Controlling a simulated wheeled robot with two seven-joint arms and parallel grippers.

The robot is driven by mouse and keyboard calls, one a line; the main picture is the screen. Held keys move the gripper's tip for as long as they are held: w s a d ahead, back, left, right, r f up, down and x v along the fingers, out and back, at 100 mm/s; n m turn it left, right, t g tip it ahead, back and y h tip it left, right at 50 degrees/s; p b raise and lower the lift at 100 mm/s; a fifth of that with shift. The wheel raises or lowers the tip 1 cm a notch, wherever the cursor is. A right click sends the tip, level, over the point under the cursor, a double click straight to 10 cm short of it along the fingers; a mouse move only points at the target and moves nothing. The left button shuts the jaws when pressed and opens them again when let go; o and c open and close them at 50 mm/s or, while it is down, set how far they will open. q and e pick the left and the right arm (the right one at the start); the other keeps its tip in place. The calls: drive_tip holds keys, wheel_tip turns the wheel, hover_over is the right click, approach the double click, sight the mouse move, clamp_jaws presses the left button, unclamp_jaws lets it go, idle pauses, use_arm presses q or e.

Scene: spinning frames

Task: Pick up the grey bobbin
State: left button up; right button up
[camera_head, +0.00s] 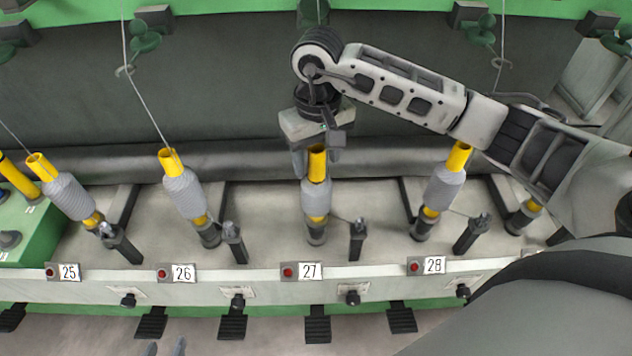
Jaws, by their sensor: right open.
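Several bobbins with grey yarn on yellow tubes stand on spindles along the frame. One grey bobbin (315,197) stands above label 27, close to upright. My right gripper (317,168) is open over its yellow top, with a finger at each side of the tube. I cannot tell if the fingers touch it. Other grey bobbins stand at label 26 (184,192), label 25 (68,196) and label 28 (444,187). My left gripper (166,348) shows only as two grey fingertips at the bottom edge, apart with nothing between them.
Dark upright pegs (357,240) stand beside the spindles. The pale front rail (330,277) carries numbered labels and red buttons. Threads run down from green guides (146,36) at the top. A green end housing (35,232) is at the left.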

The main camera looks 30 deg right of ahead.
drive_tip(key=shift+f, duration=0.75)
clamp_jaws()
drive_tip(key=shift+r, duration=0.1)
